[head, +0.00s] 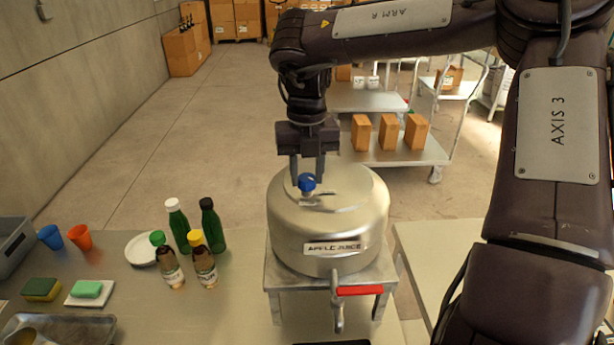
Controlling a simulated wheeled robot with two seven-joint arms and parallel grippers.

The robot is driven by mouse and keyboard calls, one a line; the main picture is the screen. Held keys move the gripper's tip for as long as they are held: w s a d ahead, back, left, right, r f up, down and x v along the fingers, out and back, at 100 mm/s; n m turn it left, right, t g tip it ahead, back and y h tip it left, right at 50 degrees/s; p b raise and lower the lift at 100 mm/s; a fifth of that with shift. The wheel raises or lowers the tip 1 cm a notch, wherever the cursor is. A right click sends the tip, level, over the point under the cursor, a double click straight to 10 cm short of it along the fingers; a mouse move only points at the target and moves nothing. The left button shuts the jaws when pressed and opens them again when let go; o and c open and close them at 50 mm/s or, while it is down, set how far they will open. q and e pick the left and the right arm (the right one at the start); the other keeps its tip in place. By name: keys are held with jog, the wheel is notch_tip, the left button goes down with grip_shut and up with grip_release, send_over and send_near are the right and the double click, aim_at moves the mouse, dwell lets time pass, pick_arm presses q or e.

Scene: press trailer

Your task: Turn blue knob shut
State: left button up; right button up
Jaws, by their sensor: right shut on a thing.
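The blue knob (307,183) sits on top of a round metal tank (330,222) labelled "APPLE JUICE". My right gripper (307,174) points down over the tank's lid, its two fingers at the knob and shut on it. The far side of the knob is hidden by the fingers. How far the knob is turned cannot be told. My left gripper does not show.
The tank stands on a small metal stand (272,280), with a red-handled tap (358,290) at its front. Several bottles (207,226) stand on the table to the left, near a white plate (142,249) and cups (80,237). A cart (400,155) with orange boxes is behind.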

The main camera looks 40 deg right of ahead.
aim_at(306, 177)
jog(key=m+b, duration=0.2)
jog(key=m, duration=0.3)
jog(key=shift+m, duration=0.3)
jog(key=shift+w+m+b, duration=0.1)
jog(key=shift+m+b, duration=0.6)
jog(key=shift+m, duration=1.5)
jog(key=o, duration=1)
notch_tip(306, 177, up, 7)
jog(key=shift+r, duration=0.1)
jog(key=shift+r+p, duration=0.25)
jog(key=shift+p, duration=0.15)
jog(key=shift+r, duration=0.1)
jog(key=shift+d, duration=0.1)
